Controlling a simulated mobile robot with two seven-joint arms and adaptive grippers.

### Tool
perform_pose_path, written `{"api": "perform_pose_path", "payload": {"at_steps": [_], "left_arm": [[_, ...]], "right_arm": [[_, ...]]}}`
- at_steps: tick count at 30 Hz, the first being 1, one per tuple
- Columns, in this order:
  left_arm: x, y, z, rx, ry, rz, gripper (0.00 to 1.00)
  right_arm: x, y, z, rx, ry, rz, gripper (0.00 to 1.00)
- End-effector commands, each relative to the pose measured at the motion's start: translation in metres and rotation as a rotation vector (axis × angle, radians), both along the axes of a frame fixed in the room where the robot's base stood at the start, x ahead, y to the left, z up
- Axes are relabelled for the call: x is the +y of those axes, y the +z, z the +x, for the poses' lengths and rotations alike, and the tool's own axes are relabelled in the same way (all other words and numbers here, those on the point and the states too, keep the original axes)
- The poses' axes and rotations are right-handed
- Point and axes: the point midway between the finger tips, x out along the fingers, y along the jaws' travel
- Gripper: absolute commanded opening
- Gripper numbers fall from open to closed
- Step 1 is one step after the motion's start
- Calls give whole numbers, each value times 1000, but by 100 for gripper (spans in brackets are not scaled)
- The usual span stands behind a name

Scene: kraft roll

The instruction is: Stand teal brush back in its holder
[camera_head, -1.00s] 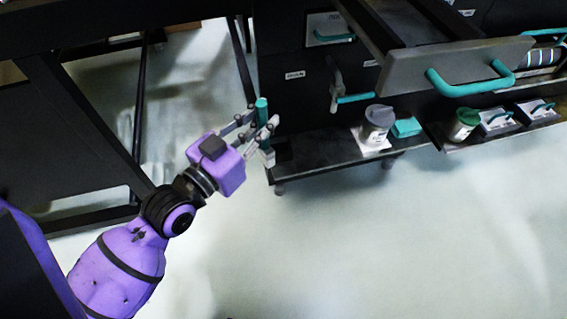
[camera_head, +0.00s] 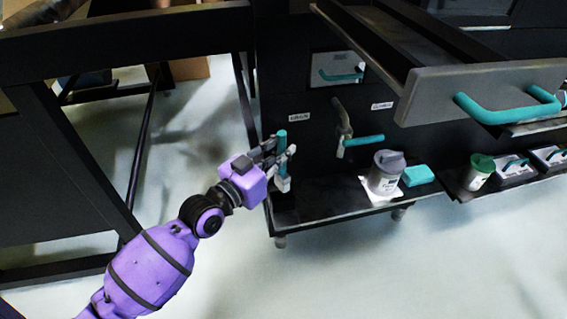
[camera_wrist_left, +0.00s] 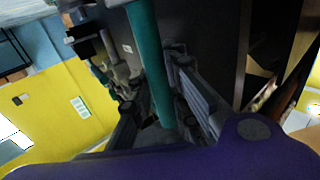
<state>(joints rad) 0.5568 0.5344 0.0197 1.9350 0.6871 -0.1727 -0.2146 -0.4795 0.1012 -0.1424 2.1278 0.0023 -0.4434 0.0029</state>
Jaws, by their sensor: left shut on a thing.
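The teal brush (camera_head: 282,142) stands roughly upright in my left gripper (camera_head: 283,157), teal handle up and pale end down. My left gripper is shut on its handle, over the left end of the low black shelf (camera_head: 330,209). In the left wrist view the teal handle of the brush (camera_wrist_left: 147,55) runs between the fingers of my left gripper (camera_wrist_left: 160,105). The holder cannot be clearly told from the dark shelf below the brush. Whether the pale end touches anything is unclear. My right gripper is not in view.
A grey lidded tub (camera_head: 387,172) and a teal block (camera_head: 418,175) stand on the shelf to the right. A teal-handled lever (camera_head: 362,141) sticks out from the black cabinet. An open drawer (camera_head: 440,95) juts out at upper right. A black table frame (camera_head: 75,150) is at left.

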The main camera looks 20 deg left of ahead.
Motion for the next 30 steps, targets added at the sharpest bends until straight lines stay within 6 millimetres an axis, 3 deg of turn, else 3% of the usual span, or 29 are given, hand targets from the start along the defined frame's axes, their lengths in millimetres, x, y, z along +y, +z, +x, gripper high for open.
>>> {"api": "perform_pose_path", "payload": {"at_steps": [4, 9, 17, 27, 28, 30], "left_arm": [[1, -13, 10, 1, 0, 1, 0], [1, -41, 8, 3, 0, 1, 0], [1, -38, 8, -1, 0, 1, 0], [1, -49, 7, -1, 0, 2, 0], [1, -49, 7, -1, 0, 2, 17], [1, -49, 7, 0, 0, 1, 26]], "right_arm": [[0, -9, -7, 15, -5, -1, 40], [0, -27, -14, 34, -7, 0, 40], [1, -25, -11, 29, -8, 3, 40], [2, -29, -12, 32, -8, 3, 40], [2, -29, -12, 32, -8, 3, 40], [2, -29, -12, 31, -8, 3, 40]]}}
